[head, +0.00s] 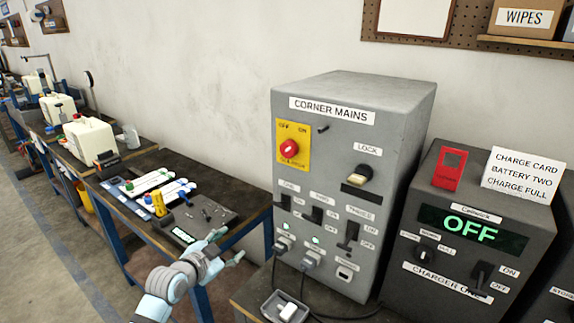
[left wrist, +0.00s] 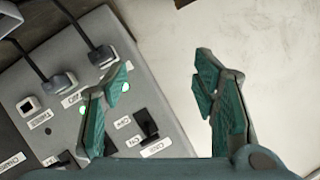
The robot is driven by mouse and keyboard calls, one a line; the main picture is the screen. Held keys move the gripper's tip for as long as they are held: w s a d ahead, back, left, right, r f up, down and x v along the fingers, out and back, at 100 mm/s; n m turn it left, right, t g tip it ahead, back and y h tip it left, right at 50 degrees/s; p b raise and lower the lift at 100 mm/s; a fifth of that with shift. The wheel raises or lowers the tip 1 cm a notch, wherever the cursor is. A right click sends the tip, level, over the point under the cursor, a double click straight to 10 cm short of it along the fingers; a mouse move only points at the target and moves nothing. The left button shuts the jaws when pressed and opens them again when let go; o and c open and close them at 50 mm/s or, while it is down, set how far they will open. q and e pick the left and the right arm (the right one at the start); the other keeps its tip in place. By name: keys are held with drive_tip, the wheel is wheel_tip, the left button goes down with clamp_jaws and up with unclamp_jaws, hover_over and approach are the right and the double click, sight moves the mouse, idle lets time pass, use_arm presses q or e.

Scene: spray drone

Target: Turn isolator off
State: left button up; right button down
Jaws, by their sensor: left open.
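The grey CORNER MAINS cabinet (head: 342,101) stands right of centre in the head view. The isolator, a round red knob (head: 289,149) on a yellow plate (head: 302,134) marked OFF and ON, is at the upper left of its front. I cannot tell which mark the knob points to. My left gripper (head: 232,246) is open and empty, left of and below the knob, clear of the cabinet. In the left wrist view the open left gripper (left wrist: 162,72) shows with part of the cabinet's switch panel (left wrist: 62,112) behind it. The knob is not in that view.
Black switches (head: 312,214), green lamps and plugged cables are low on the cabinet front. A charger (head: 459,261) showing OFF stands to its right. A small grey tray (head: 268,306) lies below. A dark bench (head: 257,207) with tools is behind my left gripper.

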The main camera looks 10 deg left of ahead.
use_arm(q)
drive_tip(key=d+r+m+t+h, duration=0.2)
drive_tip(key=d+r+m, duration=0.1)
drive_tip(key=r, duration=0.9)
drive_tip(key=m+t+h+b, duration=0.1)
drive_tip(key=m+h, duration=0.2)
drive_tip(key=m, duration=0.3)
approach(285, 151)
drive_tip(key=x, duration=0.9)
drive_tip(key=shift+w+d+p, duration=0.15)
drive_tip(key=shift+d+p, duration=0.05)
drive_tip(key=shift+p, duration=0.2)
drive_tip(key=shift+w+a, duration=0.1)
use_arm(e)
drive_tip(key=shift+s+d+f, duration=0.1)
drive_tip(key=shift+s+f, duration=0.15)
drive_tip(key=shift+f, duration=0.3)
use_arm(q)
drive_tip(key=c, duration=1.2)
drive_tip(key=shift+o, duration=0.2)
